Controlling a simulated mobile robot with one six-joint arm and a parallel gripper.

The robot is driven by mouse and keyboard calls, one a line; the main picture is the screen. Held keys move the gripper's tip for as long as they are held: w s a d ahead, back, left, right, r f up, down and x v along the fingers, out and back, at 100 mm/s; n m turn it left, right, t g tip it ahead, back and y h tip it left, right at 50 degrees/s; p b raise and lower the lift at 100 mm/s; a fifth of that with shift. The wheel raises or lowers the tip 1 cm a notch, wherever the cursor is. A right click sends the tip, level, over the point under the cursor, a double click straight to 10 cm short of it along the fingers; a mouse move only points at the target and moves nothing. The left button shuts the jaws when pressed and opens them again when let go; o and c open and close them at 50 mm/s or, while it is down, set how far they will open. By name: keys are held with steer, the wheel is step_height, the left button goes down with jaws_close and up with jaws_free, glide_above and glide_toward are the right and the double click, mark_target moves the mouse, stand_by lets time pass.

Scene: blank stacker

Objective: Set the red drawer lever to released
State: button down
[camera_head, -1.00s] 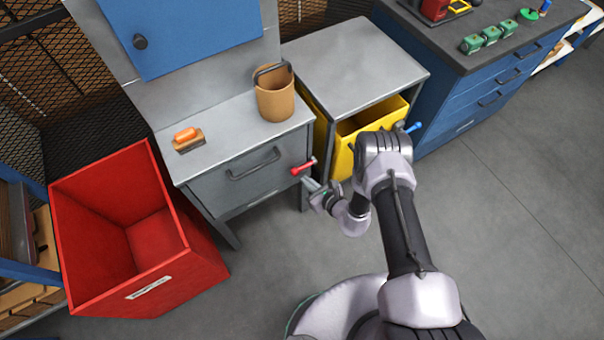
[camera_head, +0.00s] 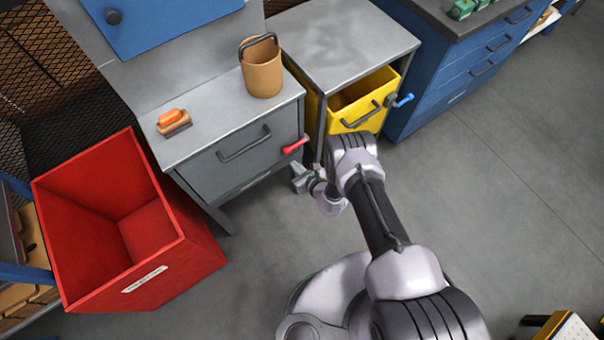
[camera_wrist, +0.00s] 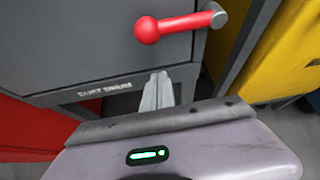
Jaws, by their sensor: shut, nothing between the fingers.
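The red drawer lever (camera_head: 295,145) is mounted at the right end of the grey drawer front (camera_head: 240,160). In the wrist view the lever (camera_wrist: 180,24) has a round red knob at its left end and a grey pivot at its right end; it lies nearly level, the knob slightly lower. My gripper (camera_head: 299,171) is just below the lever in the head view. In the wrist view my gripper's fingers (camera_wrist: 158,82) are together, empty, below the lever and apart from it. The drawer appears closed.
A yellow drawer (camera_head: 355,105) with a blue lever (camera_head: 403,100) is to the right. A red bin (camera_head: 140,275) stands at the left. A brown bucket (camera_head: 262,72) and an orange-handled brush (camera_head: 173,121) sit on the grey cabinet top. Open floor lies in front.

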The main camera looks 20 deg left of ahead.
mark_target(296, 144)
steer(key=a+r, duration=0.1)
steer(key=w+a+r, duration=0.1)
steer(key=r, duration=0.1)
steer(key=shift+w, duration=0.2)
stand_by(0.4)
